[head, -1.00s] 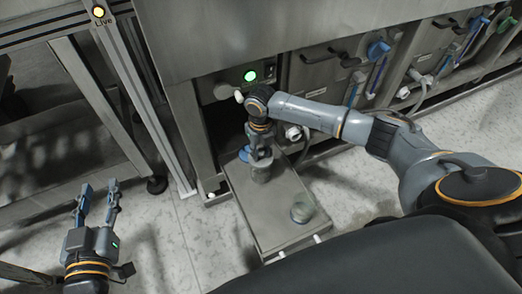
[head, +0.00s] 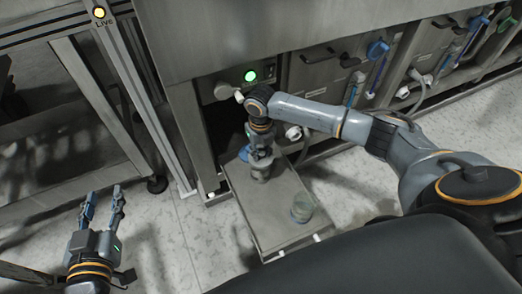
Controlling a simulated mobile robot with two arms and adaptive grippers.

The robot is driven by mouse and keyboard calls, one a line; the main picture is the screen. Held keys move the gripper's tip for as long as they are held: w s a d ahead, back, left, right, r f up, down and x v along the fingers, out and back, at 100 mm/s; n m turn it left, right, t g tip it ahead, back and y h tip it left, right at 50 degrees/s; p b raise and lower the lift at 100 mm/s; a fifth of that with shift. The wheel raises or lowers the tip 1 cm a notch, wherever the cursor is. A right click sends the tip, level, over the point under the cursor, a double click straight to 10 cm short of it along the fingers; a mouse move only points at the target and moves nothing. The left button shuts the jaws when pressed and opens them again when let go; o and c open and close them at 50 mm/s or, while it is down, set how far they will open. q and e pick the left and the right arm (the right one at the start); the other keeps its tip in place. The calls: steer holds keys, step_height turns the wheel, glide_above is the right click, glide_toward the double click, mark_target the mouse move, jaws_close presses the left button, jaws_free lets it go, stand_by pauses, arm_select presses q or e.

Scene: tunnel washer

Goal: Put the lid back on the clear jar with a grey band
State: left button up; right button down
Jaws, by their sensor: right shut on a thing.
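My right gripper (head: 260,155) points down over the steel bench (head: 270,222) and is shut on a small grey, round-sided thing (head: 260,174). I cannot tell whether this is a jar or a lid, nor whether it touches the bench. A blue thing (head: 244,153) shows just left of that gripper, partly hidden by it. A clear, greenish jar (head: 303,207) stands apart on the bench, nearer to me and to the right; its band and top are too small to make out. My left gripper (head: 103,195) is open and empty over the floor at the left.
The steel washer front with a green light (head: 250,76) rises behind the bench. Metal frame posts (head: 112,95) stand at the left. Valves with blue handles (head: 378,48) are at the back right. The bench around the clear jar is bare.

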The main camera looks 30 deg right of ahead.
steer(key=c, duration=1)
jaws_free()
steer(key=shift+o, duration=0.3)
steer(key=o, duration=0.4)
steer(key=shift+o, duration=0.2)
